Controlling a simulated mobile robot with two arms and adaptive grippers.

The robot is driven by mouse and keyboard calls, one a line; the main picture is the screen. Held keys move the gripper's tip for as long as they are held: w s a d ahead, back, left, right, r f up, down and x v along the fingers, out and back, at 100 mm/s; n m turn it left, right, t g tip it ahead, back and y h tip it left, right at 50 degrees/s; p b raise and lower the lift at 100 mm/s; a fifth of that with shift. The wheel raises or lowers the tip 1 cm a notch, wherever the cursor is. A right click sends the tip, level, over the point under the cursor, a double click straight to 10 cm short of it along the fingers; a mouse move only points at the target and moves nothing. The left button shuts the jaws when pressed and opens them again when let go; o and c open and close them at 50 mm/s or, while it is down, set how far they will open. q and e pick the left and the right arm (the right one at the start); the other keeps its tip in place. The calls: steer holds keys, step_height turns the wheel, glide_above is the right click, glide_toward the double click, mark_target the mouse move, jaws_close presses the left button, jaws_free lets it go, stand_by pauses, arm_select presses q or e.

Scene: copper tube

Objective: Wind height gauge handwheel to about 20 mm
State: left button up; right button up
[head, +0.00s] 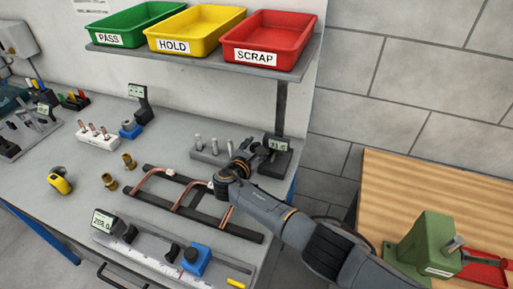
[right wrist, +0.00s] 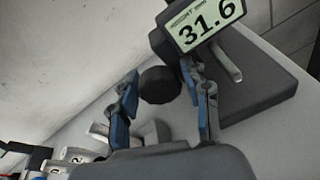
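The height gauge (head: 278,144) stands at the right end of the bench, and its display (right wrist: 208,20) reads 31.6 in the right wrist view. Its handwheel (right wrist: 160,86) is a dark round knob below and left of the display. My right gripper (right wrist: 161,77) is open, with one blue-padded finger on each side of the handwheel. I cannot tell whether the pads touch it. In the head view my right gripper (head: 243,160) is at the gauge's left side and hides the handwheel. My left gripper is not in view.
Grey pins on a block (head: 205,148) stand left of the gauge. A dark frame with copper tubes (head: 160,178) lies in front. A shelf with green, yellow and red trays (head: 275,38) hangs above. A green vise (head: 430,243) is on the wooden table at right.

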steer(key=shift+s, duration=0.1)
steer(key=v, duration=1.2)
steer(key=shift+a, duration=0.1)
